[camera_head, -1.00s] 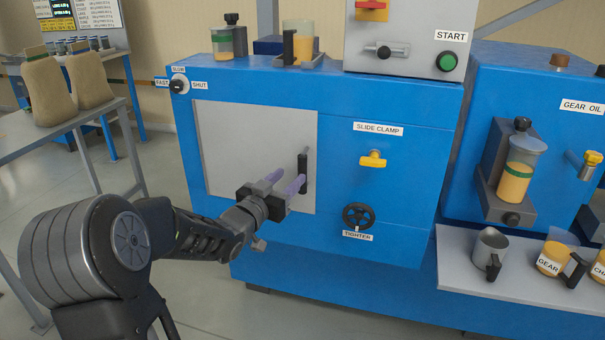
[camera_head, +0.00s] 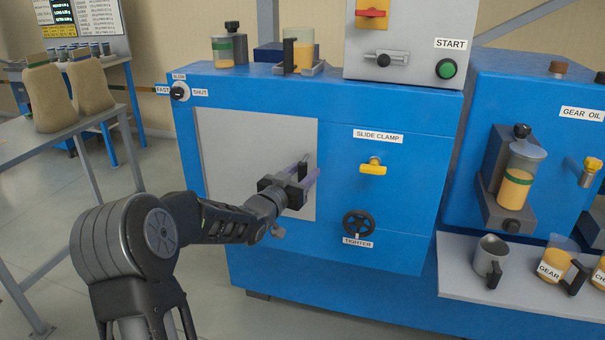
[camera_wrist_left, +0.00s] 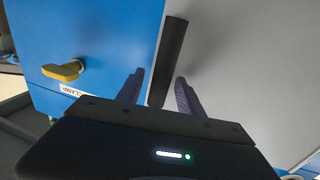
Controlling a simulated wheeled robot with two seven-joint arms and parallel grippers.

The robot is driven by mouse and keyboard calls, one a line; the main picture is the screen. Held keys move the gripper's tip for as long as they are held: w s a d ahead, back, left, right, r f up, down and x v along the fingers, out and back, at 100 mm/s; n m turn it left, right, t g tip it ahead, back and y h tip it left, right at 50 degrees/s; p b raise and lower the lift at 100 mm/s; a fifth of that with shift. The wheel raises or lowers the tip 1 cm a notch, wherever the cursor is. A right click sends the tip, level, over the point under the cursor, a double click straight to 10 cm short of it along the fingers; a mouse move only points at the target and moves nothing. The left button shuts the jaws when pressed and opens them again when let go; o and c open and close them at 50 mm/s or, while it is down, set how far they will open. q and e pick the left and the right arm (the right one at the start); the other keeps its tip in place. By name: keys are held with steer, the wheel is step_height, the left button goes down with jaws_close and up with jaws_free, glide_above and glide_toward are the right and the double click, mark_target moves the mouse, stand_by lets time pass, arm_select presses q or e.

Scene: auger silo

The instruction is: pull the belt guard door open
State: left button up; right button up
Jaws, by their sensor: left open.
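The belt guard door (camera_head: 235,160) is a grey panel in the front of the blue machine, and it looks shut. Its black upright bar handle (camera_head: 303,169) is near the door's right edge. My left gripper (camera_head: 309,176) is open at the handle, with its purple-grey fingers pointing at the door. In the left wrist view the handle (camera_wrist_left: 168,60) runs between the two fingertips (camera_wrist_left: 158,88), with a gap visible on the right side. Part of the handle is hidden behind the gripper in the head view. My right gripper is not in view.
A yellow slide clamp knob (camera_head: 373,167) and a black handwheel (camera_head: 359,223) are right of the door. A shelf (camera_head: 500,285) with cups is at the right. A table (camera_head: 60,137) with sacks stands at the left.

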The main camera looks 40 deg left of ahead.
arm_select(q)
jaws_close()
stand_by(0.4)
stand_by(1.0)
